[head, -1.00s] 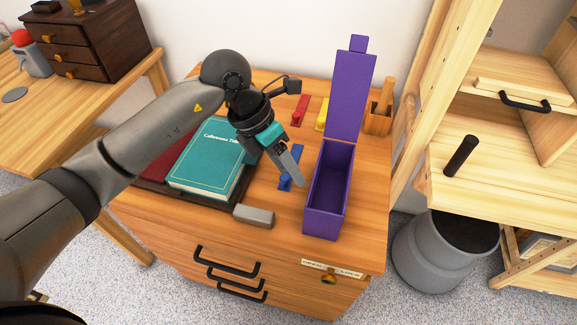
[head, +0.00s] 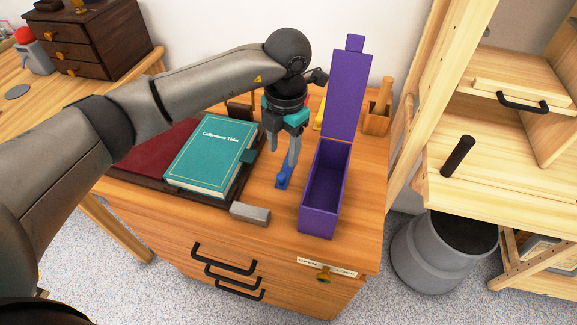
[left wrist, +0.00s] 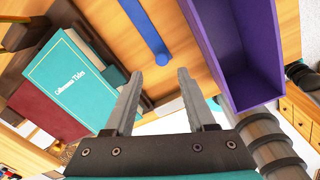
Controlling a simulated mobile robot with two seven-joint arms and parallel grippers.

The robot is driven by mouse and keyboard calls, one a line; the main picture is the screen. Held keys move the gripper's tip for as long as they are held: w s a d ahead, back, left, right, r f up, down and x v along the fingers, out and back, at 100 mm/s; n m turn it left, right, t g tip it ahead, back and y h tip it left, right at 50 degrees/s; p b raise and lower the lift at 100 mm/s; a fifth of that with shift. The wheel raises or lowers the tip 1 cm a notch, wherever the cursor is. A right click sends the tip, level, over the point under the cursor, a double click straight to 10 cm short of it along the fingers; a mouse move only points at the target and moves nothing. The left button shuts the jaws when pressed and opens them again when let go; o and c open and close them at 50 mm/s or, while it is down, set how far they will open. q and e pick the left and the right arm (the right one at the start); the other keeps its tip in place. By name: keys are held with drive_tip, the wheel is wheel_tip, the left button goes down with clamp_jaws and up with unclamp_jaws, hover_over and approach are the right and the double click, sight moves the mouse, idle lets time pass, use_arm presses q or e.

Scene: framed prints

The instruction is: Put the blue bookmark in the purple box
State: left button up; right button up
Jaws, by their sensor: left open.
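The blue bookmark (head: 284,180) lies flat on the wooden cabinet top, left of the purple box. In the left wrist view the blue bookmark (left wrist: 146,30) shows as a strip with a rounded end, beyond my fingertips. The purple box (head: 320,222) stands upright with its lid raised at the back, and its inside looks empty. It also shows at the right of the left wrist view (left wrist: 213,50). My left gripper (head: 283,158) is open and points down above the bookmark, with nothing between its fingers (left wrist: 158,78). Part of the bookmark is hidden behind a finger. My right gripper is not in view.
A grey block (head: 250,213) sits near the front edge. A yellow bookmark (head: 318,118) and a wooden holder (head: 376,122) are behind. A shelf unit (head: 520,150) stands at right.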

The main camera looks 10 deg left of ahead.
sight(282, 176)
use_arm(q)
drive_tip(key=shift+f+b, duration=0.5)
drive_tip(key=shift+f, duration=1.65)
drive_tip(key=f, duration=0.1)
drive_tip(key=f+b, duration=0.1)
drive_tip(key=f, duration=0.1)
drive_tip(key=shift+s+f, duration=0.2)
drive_tip(key=shift+f, duration=0.05)
drive_tip(key=shift+a+f+b, duration=0.1)
drive_tip(key=shift+f+b, duration=0.2)
drive_tip(key=shift+f, duration=0.25)
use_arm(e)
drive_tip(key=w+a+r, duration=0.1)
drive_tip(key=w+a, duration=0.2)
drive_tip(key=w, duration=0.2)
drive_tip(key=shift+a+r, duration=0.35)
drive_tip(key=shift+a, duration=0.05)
use_arm(q)
drive_tip(key=shift+c, duration=0.3)
clamp_jaws()
